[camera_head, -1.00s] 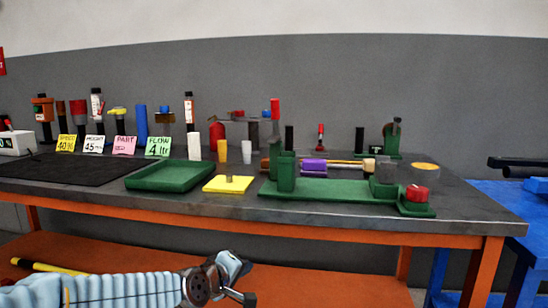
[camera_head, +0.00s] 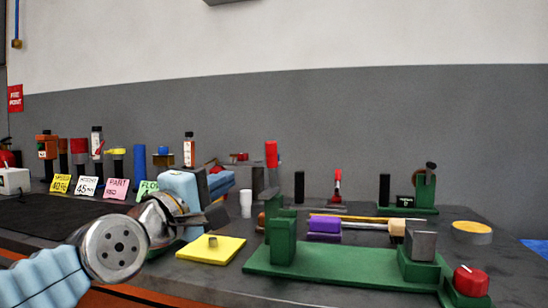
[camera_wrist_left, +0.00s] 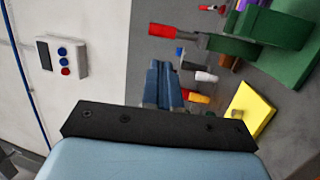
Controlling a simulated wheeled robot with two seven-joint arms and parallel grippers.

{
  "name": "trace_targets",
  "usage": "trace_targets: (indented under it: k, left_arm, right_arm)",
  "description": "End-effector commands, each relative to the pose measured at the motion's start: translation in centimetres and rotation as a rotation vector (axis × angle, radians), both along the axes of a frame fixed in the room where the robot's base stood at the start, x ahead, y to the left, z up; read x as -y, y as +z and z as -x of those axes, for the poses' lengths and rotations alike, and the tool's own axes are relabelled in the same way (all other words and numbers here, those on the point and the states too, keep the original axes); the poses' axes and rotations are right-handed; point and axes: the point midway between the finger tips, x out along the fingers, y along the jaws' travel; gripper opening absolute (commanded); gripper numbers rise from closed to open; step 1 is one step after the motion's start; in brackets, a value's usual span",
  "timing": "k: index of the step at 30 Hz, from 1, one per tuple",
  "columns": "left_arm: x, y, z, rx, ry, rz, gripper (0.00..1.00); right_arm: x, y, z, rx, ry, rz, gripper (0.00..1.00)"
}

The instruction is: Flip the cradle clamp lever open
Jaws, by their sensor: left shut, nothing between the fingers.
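A green fixture (camera_head: 330,262) stands on the right part of the bench. A lever with a red grip (camera_head: 271,154) stands upright at its left end, behind a green post (camera_head: 283,241). In the left wrist view the red-gripped lever (camera_wrist_left: 163,29) points left from a green part. A purple block (camera_head: 324,226) lies at the fixture's back. My left gripper (camera_head: 224,181) is above the bench, left of the lever and apart from it. Its blue fingers (camera_wrist_left: 164,84) are shut and empty in the left wrist view. My right gripper is out of view.
A yellow pad (camera_head: 211,250) with a small peg lies left of the fixture. A white cup (camera_head: 246,204) stands behind it. A red knob (camera_head: 471,281) sits at the fixture's right end. Bottles, tools and note cards line the back left.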

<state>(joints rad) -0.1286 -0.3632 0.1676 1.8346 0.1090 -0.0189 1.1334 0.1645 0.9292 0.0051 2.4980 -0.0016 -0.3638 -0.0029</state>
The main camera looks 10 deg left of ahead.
Motion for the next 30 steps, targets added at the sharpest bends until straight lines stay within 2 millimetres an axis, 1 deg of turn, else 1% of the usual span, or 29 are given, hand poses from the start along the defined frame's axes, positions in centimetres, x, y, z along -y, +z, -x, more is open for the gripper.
trace_targets:
  k: [3, 10, 14, 17, 20, 26, 27, 30]
  left_arm:
    - [-0.1, 0.3, 0.3, 0.006, -0.001, 0.006, 0.00]
    - [0.0, 0.3, 0.2, 0.005, -0.001, 0.005, 0.00]
    - [0.1, 0.5, -0.3, 0.004, -0.001, 0.004, 0.00]
    - [0.4, 0.8, -1.5, 0.003, -0.001, 0.004, 0.00]
    - [0.8, 1.2, -3.3, 0.000, -0.002, 0.003, 0.00]
    - [1.7, 2.3, -7.5, 0.001, 0.000, 0.005, 0.00]
    - [1.9, 2.6, -8.3, 0.001, -0.001, 0.005, 0.00]
    - [2.4, 3.0, -10.1, 0.002, -0.001, 0.004, 0.00]
  right_arm:
    - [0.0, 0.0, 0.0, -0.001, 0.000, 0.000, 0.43]
    - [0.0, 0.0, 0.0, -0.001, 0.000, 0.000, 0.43]
    - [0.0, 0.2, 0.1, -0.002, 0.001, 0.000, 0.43]
    - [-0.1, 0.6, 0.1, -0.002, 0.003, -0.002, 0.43]
    - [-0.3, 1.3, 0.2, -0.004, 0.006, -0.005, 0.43]
    - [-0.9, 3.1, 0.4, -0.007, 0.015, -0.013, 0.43]
    - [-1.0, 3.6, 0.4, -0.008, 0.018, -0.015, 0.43]
    - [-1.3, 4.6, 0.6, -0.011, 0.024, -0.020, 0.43]
